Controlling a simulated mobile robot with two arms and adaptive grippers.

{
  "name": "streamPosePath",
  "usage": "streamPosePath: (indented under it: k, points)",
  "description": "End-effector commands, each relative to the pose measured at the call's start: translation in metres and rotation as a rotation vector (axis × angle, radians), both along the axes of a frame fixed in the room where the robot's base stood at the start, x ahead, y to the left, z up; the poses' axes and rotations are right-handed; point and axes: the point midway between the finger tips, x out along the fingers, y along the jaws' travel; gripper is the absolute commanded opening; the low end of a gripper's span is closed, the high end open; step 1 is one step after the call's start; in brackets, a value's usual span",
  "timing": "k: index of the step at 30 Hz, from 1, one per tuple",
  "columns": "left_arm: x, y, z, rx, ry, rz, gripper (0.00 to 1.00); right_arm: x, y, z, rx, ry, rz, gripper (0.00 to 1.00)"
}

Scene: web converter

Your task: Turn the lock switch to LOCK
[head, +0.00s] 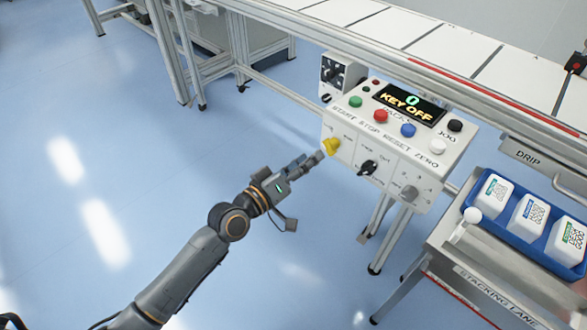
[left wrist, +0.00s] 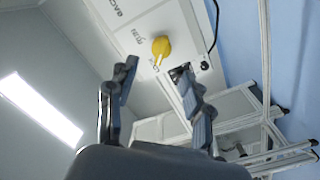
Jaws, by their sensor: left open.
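A yellow knob (head: 331,146) sits at the left end of the white control box's front panel (head: 390,178). It also shows in the left wrist view (left wrist: 161,47), with a light pointer line on it and small labels beside it that I cannot read surely. My left gripper (head: 318,157) is open and empty just in front of this knob. In the left wrist view the knob appears beyond and between the two fingertips (left wrist: 156,70), with no clear contact. The panel lettering is too small to say which switch is marked LOCK. My right gripper is out of view.
A black knob (head: 368,167) and a grey key switch (head: 409,193) sit right of the yellow knob. Coloured buttons and a display (head: 408,104) reading "KEY OFF" are on top. A conveyor frame runs behind; a blue tray (head: 466,199) of white containers stands right.

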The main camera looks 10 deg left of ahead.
Motion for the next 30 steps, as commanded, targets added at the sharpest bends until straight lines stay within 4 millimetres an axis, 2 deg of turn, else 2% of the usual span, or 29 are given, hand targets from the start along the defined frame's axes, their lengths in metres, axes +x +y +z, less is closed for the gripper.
streamPosePath:
  k: [3, 9, 26, 29, 30]
  points:
    - [-0.019, 0.014, 0.0, 0.002, 0.001, 0.0, 0.51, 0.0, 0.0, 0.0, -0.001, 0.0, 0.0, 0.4]
    - [-0.036, 0.027, 0.0, 0.0, 0.001, 0.001, 0.51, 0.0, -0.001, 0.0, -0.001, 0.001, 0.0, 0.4]
    - [-0.039, 0.028, 0.0, 0.0, -0.001, 0.001, 0.51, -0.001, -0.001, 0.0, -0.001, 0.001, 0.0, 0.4]
    - [-0.039, 0.03, -0.012, 0.026, 0.016, 0.007, 0.51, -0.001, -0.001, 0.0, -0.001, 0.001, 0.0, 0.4]
    - [-0.04, 0.032, -0.025, 0.055, 0.033, 0.013, 0.51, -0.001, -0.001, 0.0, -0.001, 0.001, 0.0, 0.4]
